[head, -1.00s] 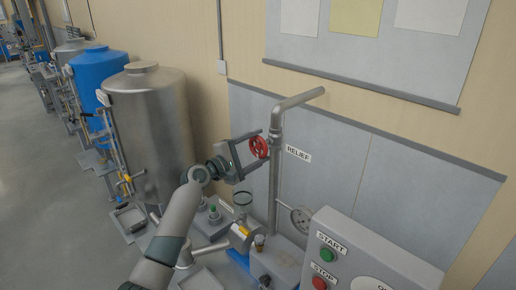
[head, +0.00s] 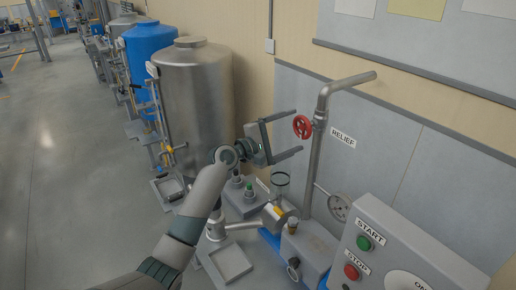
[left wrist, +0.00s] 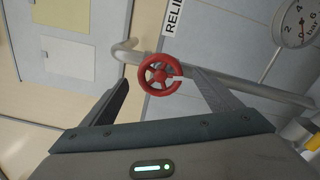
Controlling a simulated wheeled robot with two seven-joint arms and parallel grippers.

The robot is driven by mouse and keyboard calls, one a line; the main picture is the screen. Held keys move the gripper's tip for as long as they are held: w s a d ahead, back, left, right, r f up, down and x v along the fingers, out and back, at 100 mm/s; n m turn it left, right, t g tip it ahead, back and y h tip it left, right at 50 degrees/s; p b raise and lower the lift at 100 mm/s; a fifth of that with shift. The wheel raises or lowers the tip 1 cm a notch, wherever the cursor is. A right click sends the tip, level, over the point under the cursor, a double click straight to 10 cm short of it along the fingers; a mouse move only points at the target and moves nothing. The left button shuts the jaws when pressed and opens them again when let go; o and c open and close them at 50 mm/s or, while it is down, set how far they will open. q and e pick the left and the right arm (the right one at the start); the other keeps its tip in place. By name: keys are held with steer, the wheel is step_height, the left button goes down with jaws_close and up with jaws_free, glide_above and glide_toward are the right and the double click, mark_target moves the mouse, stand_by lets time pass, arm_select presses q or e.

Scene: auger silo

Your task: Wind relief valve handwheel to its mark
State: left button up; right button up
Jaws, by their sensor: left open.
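The red relief valve handwheel (head: 302,127) sits on the upright grey pipe, left of the RELIEF label (head: 342,138). My left gripper (head: 298,131) is open, its two fingers pointing at the wheel from the left. In the left wrist view the handwheel (left wrist: 158,74) shows whole, between and just beyond the fingertips, with no visible finger contact. A small pale patch shows at the right of its rim; I cannot tell whether it is the mark. My right gripper is not in view.
A pressure gauge (head: 339,208) and a control box (head: 398,250) with green START and red STOP buttons stand at the lower right. A steel tank (head: 194,105) stands left of my arm. The grey pipe (head: 315,165) runs close beside the fingers.

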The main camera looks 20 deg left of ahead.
arm_select(q)
steer(key=b+v, duration=0.4)
steer(key=v, duration=0.9)
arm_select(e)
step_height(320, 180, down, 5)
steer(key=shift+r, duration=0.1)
arm_select(q)
steer(key=shift+b, duration=0.3)
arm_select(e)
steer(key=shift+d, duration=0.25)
arm_select(q)
steer(key=m+b, duration=0.4)
steer(key=m, duration=0.3)
steer(key=m+b, duration=0.4)
steer(key=m, duration=0.3)
steer(key=m+b, duration=0.4)
steer(key=m, duration=0.3)
steer(key=shift+w+f+m, duration=0.25)
steer(key=shift+f+m, duration=0.05)
steer(key=shift+f, duration=0.05)
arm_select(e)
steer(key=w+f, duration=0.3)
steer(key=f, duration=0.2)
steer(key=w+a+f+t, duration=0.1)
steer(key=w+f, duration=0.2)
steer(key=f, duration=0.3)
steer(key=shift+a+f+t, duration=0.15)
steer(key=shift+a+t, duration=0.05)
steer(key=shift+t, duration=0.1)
